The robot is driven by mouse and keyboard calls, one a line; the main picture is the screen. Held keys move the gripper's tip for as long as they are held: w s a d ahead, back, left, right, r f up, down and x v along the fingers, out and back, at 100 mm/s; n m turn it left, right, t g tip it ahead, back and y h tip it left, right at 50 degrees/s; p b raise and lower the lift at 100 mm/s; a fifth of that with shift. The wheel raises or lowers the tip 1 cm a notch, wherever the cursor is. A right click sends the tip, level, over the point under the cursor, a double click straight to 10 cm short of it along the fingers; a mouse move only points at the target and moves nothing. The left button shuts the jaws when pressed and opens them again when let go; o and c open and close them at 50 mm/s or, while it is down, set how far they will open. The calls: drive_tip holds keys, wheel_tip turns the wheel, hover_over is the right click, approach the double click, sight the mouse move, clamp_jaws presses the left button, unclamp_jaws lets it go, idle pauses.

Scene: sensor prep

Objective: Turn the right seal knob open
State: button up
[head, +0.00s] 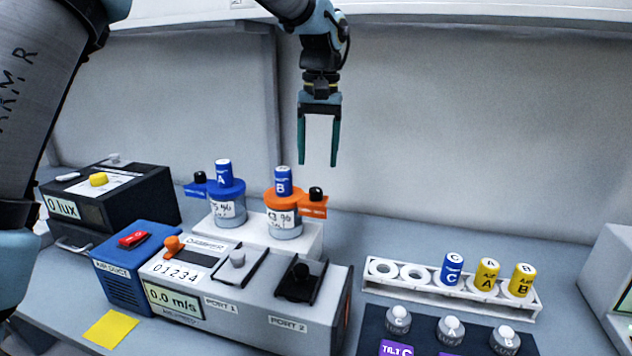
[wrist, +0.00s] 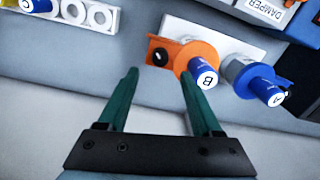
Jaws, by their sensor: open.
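The right jar has an orange lid (head: 283,197) with a blue vial B (head: 283,181) standing in it. An orange tab (head: 314,206) sticks out to its right, carrying a black knob (head: 316,193), the right seal knob. The left jar has a blue lid (head: 226,190), a blue vial A (head: 223,173) and its own black knob (head: 199,177). My gripper (head: 318,164) is open and empty, pointing down, above the right knob and apart from it. In the wrist view, the right knob (wrist: 160,57) shows just beyond the gap between my fingertips (wrist: 158,75).
Both jars stand on a white block (head: 262,232). In front is a grey console (head: 235,310) with sliders. A white rack (head: 400,284) with several vials stands to the right, behind a dark panel of silver knobs (head: 451,330). A black box (head: 150,195) is at left. Bare wall lies behind.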

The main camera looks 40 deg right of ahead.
sight(316, 189)
wheel_tip(316, 189, down, 7)
drive_tip(key=shift+w+a+f+p, duration=0.1)
drive_tip(key=shift+a+f+p, duration=0.05)
drive_tip(key=shift+p, duration=0.65)
drive_tip(key=shift+c, duration=0.3)
clamp_jaws()
